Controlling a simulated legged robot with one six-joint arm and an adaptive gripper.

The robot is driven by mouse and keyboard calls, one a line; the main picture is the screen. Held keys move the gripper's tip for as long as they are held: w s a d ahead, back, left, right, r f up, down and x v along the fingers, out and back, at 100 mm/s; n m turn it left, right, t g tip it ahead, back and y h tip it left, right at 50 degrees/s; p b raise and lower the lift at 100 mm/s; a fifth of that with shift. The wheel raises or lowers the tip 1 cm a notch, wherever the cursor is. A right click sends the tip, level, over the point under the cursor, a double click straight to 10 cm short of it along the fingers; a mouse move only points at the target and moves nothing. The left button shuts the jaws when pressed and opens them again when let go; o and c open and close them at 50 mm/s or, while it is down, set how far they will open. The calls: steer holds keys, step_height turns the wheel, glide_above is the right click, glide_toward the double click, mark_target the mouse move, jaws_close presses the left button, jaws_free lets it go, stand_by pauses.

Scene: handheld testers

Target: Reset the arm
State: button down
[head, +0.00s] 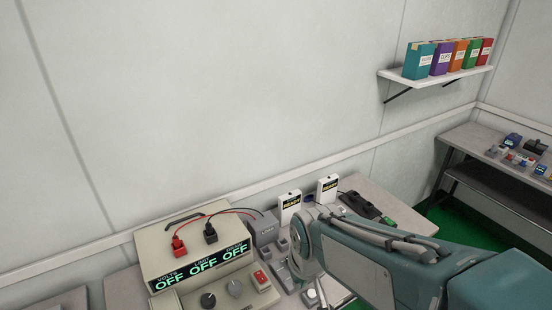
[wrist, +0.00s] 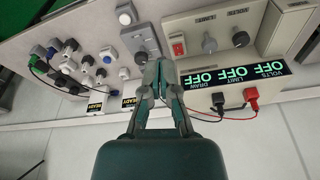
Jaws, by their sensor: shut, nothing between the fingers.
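My gripper (wrist: 163,76) shows in the middle of the wrist view. Its two dark fingers are together with nothing between them. It is over the workbench, in front of the grey box and beside the cream power supply (wrist: 226,62). In the head view my teal arm reaches in from the lower right over the bench, and its fingers cannot be made out. The power supply (head: 187,239) stands at the lower middle of that view. Its displays read OFF, and red and black plugs sit on its top.
Two white READY boxes (head: 289,204) stand at the back of the bench (head: 404,209). Several small switch-like parts (wrist: 75,62) lie near them. A wall shelf (head: 452,74) holds several coloured boxes. A second bench (head: 468,137) with small items stands at the right.

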steer(key=s+d+r+m+t, duration=0.3)
steer(key=s+d+r, duration=0.5)
steer(key=d, duration=0.2)
steer(key=shift+d+r+m+h, duration=0.3)
steer(key=shift+h, duration=0.1)
steer(key=shift+s, duration=0.1)
